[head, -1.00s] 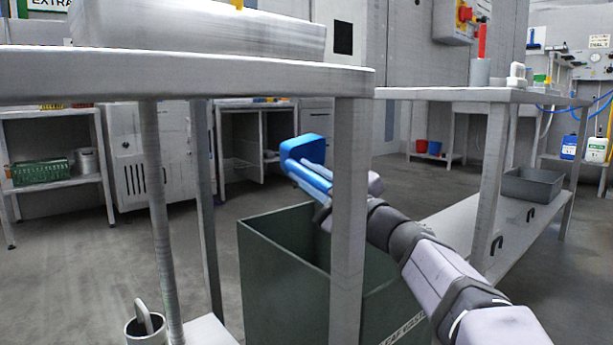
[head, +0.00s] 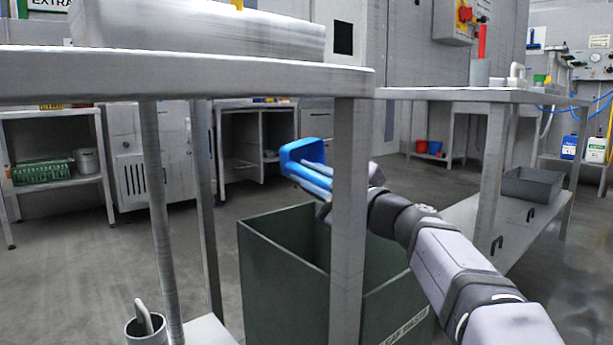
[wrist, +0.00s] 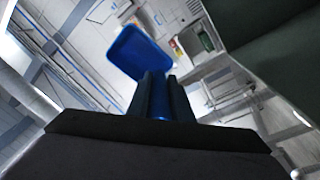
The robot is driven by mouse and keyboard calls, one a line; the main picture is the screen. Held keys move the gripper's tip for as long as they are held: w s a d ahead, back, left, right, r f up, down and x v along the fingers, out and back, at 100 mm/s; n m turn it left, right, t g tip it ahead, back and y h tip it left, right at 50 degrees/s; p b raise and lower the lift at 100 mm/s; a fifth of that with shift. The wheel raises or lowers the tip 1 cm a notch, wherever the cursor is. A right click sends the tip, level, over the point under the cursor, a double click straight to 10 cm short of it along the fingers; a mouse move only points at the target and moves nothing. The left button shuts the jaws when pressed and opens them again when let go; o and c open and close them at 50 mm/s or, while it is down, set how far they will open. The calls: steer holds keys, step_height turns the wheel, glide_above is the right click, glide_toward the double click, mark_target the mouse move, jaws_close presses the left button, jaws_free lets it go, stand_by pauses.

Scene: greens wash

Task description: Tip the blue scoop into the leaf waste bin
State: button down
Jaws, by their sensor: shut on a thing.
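The blue scoop (head: 302,153) is held above the green leaf waste bin (head: 285,262), near its back left part in the head view. In the wrist view the scoop (wrist: 142,55) extends out from between the jaws, with its handle gripped. My gripper (wrist: 160,98) is shut on the handle. In the head view a table leg hides most of my gripper. The bin's label is partly visible low on its front. The bin's inside bottom is hidden, and I cannot tell whether the scoop holds anything.
A metal table (head: 190,75) stands close in front, and its leg (head: 348,220) crosses before the bin and arm. A second table (head: 480,95) with a grey crate (head: 533,185) on its lower shelf is at the right. A metal pot (head: 146,327) sits low at the left.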

steer(key=shift+r+g+h, duration=0.1)
steer(key=shift+g+h, duration=0.2)
steer(key=shift+r+p, duration=0.2)
steer(key=shift+p, duration=0.25)
steer(key=shift+r+g+h+p, duration=0.15)
steer(key=shift+g+h+p, duration=0.15)
steer(key=shift+p, duration=0.9)
steer(key=g+h+p, duration=0.1)
steer(key=p, duration=0.9)
steer(key=g+h+p, duration=0.2)
steer(key=p, duration=0.8)
steer(key=shift+s+d+p, duration=0.15)
steer(key=shift+s+p, duration=0.05)
steer(key=shift+p, duration=0.2)
steer(key=g+h+p, duration=0.3)
steer(key=p, duration=2.5)
steer(key=shift+s+d+r, duration=0.1)
steer(key=shift+r, duration=0.05)
steer(key=g+h+p, duration=0.2)
steer(key=p, duration=1.2)
steer(key=shift+r+p, duration=0.1)
steer(key=shift+p, duration=0.3)
steer(key=p, duration=0.4)
steer(key=g+h+p, duration=0.1)
steer(key=p, duration=0.4)
